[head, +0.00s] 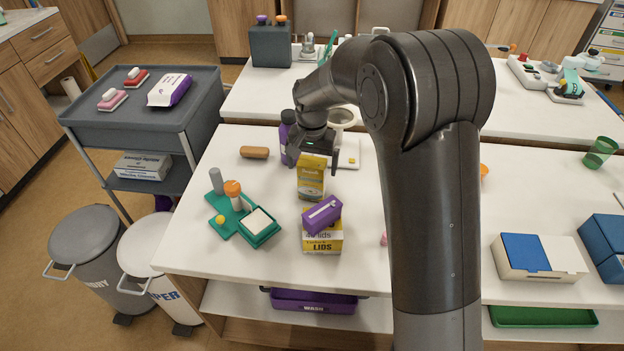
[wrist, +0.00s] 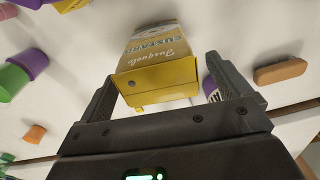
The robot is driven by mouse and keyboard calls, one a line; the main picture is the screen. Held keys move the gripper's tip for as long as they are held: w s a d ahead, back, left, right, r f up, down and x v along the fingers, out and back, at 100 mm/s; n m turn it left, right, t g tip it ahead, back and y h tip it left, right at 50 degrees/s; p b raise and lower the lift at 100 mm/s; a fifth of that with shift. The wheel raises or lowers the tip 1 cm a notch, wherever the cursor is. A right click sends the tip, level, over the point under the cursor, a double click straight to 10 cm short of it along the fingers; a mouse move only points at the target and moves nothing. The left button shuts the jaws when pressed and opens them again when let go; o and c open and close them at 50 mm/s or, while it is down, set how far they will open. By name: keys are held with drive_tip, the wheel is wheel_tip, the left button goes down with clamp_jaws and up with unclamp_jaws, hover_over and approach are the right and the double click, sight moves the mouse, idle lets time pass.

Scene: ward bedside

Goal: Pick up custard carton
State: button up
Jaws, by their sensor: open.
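The custard carton (head: 311,178) is a yellow box with a pale printed panel, standing on the white table near its middle. In the wrist view the carton (wrist: 155,65) lies between the fingers, with its yellow end nearest the camera. My gripper (head: 337,160) is open just above and behind the carton in the head view. In the wrist view my gripper (wrist: 160,85) has one finger on each side of the carton, with a visible gap at the right; contact on the left is hard to tell.
A yellow lids box (head: 322,240) with a purple item (head: 322,214) on top stands in front. A purple bottle (head: 288,138) is close behind left. A brown block (head: 254,152) and a green tray set (head: 260,227) lie left.

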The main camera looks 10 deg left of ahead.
drive_tip(key=f, duration=0.4)
drive_tip(key=shift+s, duration=0.3)
drive_tip(key=shift+c, duration=0.4)
drive_tip(key=c, duration=1.4)
